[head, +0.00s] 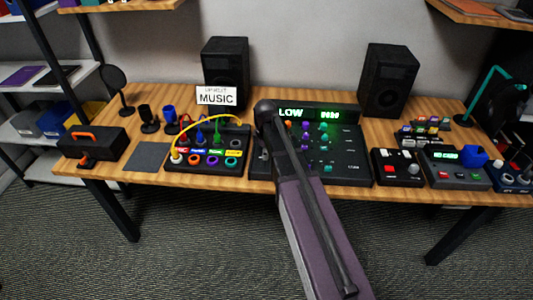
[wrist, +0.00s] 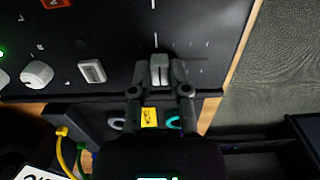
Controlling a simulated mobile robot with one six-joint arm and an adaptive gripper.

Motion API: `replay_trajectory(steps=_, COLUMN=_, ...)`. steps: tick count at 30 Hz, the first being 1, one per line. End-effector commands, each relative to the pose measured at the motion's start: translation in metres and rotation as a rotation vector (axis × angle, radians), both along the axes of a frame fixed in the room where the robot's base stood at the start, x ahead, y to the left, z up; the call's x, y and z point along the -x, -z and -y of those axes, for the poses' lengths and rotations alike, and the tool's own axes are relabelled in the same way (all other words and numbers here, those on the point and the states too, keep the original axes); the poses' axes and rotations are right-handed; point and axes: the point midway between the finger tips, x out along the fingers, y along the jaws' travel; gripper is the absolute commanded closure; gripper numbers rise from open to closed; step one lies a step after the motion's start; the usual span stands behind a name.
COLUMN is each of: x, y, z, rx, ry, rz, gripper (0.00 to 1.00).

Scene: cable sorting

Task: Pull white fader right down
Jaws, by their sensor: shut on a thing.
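In the wrist view a pale grey-white fader cap (wrist: 160,72) stands on the black mixer panel (wrist: 118,22). My gripper (wrist: 161,68) is shut on this cap, one dark finger on each side of it. A second white fader cap (wrist: 92,72) sits apart to the left of the fingers. In the head view the mixer (head: 346,150) stands mid-table with a green display reading LOW (head: 291,112). My arm covers the mixer's left part there, hiding the gripper and the held cap.
Beyond the panel edge in the wrist view are a yellow cable (wrist: 62,150) and a yellow label (wrist: 149,117). In the head view a patch box (head: 206,167) with cables stands left of the mixer, and a small black device (head: 397,168) stands close on its right.

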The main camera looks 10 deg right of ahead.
Motion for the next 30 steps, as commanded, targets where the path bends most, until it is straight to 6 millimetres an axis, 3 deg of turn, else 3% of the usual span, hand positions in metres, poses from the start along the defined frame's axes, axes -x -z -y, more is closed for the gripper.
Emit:
replay_trajectory(steps=10, x=0.039, y=0.001, z=-0.012, rx=0.000, ry=-0.001, rz=0.000, gripper=1.00)
replay_trajectory(steps=20, x=0.042, y=0.001, z=-0.013, rx=0.001, ry=0.000, rz=0.000, gripper=1.00)
replay_trajectory(steps=21, x=0.042, y=0.001, z=-0.013, rx=0.001, ry=0.000, rz=0.000, gripper=0.71)
replay_trajectory(steps=24, x=0.041, y=0.001, z=-0.013, rx=0.001, ry=0.000, rz=0.000, gripper=0.43)
replay_trajectory(steps=30, x=0.041, y=0.000, z=-0.013, rx=0.001, ry=0.000, rz=0.001, gripper=0.43)
